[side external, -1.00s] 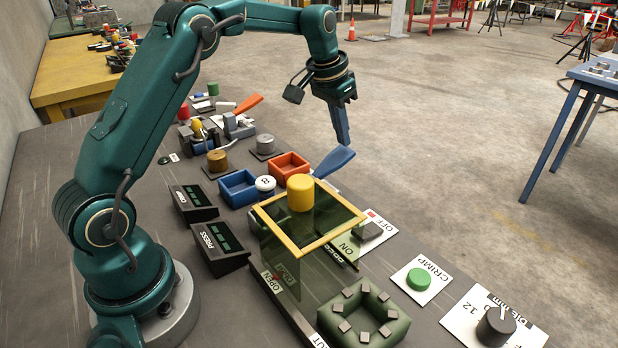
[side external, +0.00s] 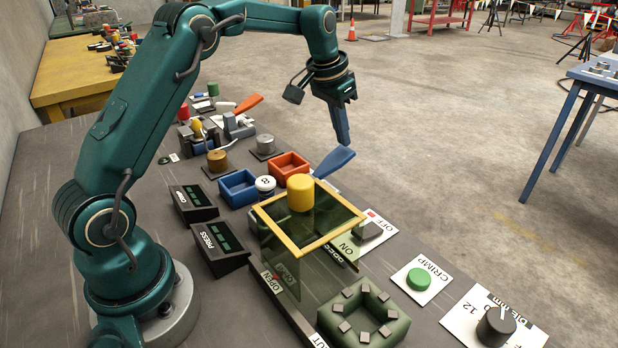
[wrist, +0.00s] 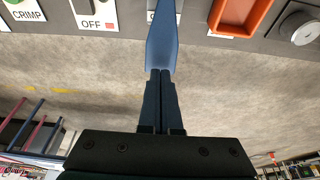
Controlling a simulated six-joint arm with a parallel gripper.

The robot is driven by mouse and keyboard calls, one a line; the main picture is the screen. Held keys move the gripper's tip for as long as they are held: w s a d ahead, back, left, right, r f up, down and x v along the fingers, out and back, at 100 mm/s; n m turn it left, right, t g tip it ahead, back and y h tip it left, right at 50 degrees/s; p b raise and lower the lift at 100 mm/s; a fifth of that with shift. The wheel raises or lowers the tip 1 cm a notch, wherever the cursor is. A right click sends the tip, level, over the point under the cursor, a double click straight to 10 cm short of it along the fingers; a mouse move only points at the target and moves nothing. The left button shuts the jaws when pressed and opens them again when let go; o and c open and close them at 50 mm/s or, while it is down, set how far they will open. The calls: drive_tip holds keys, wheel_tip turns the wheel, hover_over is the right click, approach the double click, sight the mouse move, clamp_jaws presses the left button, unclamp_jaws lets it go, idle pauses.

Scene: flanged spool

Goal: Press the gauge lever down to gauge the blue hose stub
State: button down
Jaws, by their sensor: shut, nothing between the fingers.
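A blue paddle-shaped lever (side external: 334,161) sticks out over the far edge of the bench, beyond the yellow-framed guard. It also shows in the wrist view (wrist: 162,42), directly ahead of my fingers. My gripper (side external: 343,142) is shut and empty, pointing down with its fingertips at the lever's outer end. In the wrist view the closed fingertips (wrist: 160,74) overlap the lever's near end. I cannot tell whether they touch it. I cannot make out a blue hose stub; the guard and nearby parts hide the lever's base.
The yellow-framed guard (side external: 268,213) with a yellow knob stands in front of the lever. A blue bin (side external: 228,197) and an orange bin (side external: 275,172) lie to its left. An orange lever (side external: 248,103) is farther back. Open floor lies beyond the bench edge.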

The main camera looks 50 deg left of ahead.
sight(340, 154)
drive_tip(key=shift+f, duration=2.85)
drive_tip(key=shift+r, duration=4.1)
